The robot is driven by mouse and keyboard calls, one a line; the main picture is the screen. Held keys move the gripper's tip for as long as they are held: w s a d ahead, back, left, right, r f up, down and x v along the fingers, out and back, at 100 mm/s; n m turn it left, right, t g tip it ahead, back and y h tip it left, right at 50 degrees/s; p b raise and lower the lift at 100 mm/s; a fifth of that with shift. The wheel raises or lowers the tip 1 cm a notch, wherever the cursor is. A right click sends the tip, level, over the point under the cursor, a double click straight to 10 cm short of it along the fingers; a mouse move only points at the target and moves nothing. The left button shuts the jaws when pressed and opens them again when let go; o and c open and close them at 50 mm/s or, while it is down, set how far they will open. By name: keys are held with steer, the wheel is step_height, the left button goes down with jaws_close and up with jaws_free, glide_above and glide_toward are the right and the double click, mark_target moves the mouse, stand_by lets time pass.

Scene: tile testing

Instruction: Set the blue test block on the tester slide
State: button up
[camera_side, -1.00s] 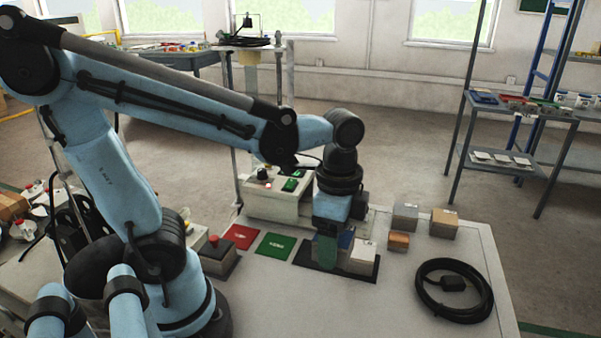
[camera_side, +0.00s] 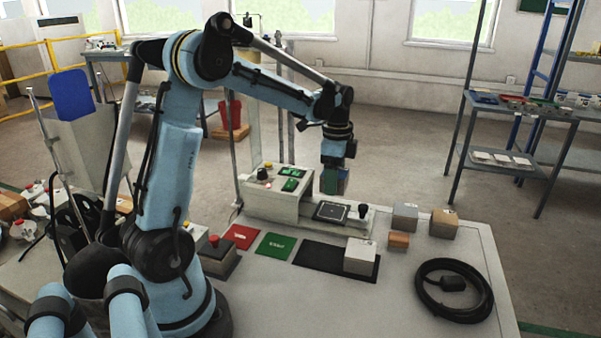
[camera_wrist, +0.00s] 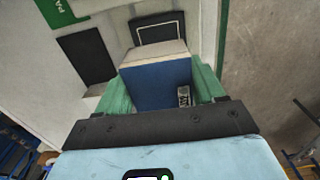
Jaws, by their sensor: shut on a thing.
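My gripper (camera_side: 334,181) has green fingers shut on the blue test block (camera_wrist: 160,84), one finger on each side of it. The block has a pale top layer and a small white label. In the side view the block (camera_side: 343,183) is mostly hidden by the fingers. It is held in the air above the bench, near the tester's right side. The tester slide, a dark plate with a white outline (camera_side: 331,212), is empty and lies below the gripper in the side view. In the wrist view the slide (camera_wrist: 157,28) shows just beyond the block.
The tester box (camera_side: 278,198) stands left of the slide, with a black knob (camera_side: 363,209) at the slide's right. A white block (camera_side: 360,256) sits on the black mat (camera_side: 315,257). Red (camera_side: 240,236) and green (camera_side: 275,246) mats, small boxes (camera_side: 405,217) and a coiled cable (camera_side: 455,292) lie around.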

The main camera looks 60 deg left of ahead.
mark_target(332, 211)
steer(key=shift+f, duration=3.15)
steer(key=shift+f, duration=0.3)
steer(key=o, duration=1.4)
steer(key=shift+o, duration=0.3)
steer(key=shift+r, duration=3)
